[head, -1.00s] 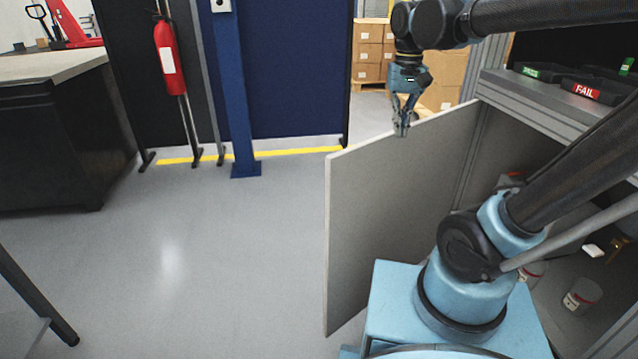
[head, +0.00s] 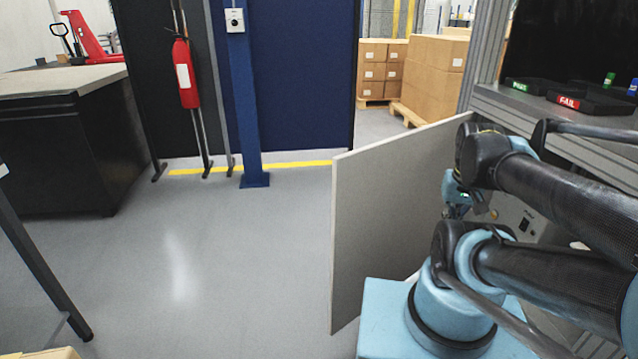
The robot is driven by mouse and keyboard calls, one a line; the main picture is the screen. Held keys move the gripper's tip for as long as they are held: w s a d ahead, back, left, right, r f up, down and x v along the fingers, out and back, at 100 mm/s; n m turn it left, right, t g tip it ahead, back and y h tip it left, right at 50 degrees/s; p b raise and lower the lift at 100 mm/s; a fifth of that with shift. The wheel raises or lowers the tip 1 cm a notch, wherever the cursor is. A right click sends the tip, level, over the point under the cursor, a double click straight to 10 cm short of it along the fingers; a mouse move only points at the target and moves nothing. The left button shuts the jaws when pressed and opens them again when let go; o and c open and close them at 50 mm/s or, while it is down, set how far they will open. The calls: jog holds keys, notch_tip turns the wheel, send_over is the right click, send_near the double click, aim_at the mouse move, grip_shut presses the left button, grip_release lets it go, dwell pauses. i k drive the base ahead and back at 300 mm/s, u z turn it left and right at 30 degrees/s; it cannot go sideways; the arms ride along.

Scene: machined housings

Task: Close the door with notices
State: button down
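The door (head: 385,220) is a plain grey panel standing open. It reaches from the cabinet's side toward me, and its free edge is at the left. No notices show on the face I see. The cabinet (head: 560,115) it belongs to stands at the right, partly hidden behind my arm. My gripper (head: 458,210) hangs low in front of the door's right part, on the cabinet side. Its fingertips are small and partly hidden by my arm, so I cannot tell whether they are open or touching anything.
Trays marked PASS and FAIL (head: 570,102) sit on the cabinet top. Cardboard boxes (head: 432,72) stand behind the door. A blue post (head: 245,110), a fire extinguisher (head: 186,72) and a dark workbench (head: 60,150) are at the left. The floor (head: 230,250) left of the door is clear.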

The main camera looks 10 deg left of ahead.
aim_at(388, 201)
jog(key=u, duration=0.6)
jog(key=k, duration=1.65)
jog(key=z, duration=0.4)
jog(key=i, duration=1)
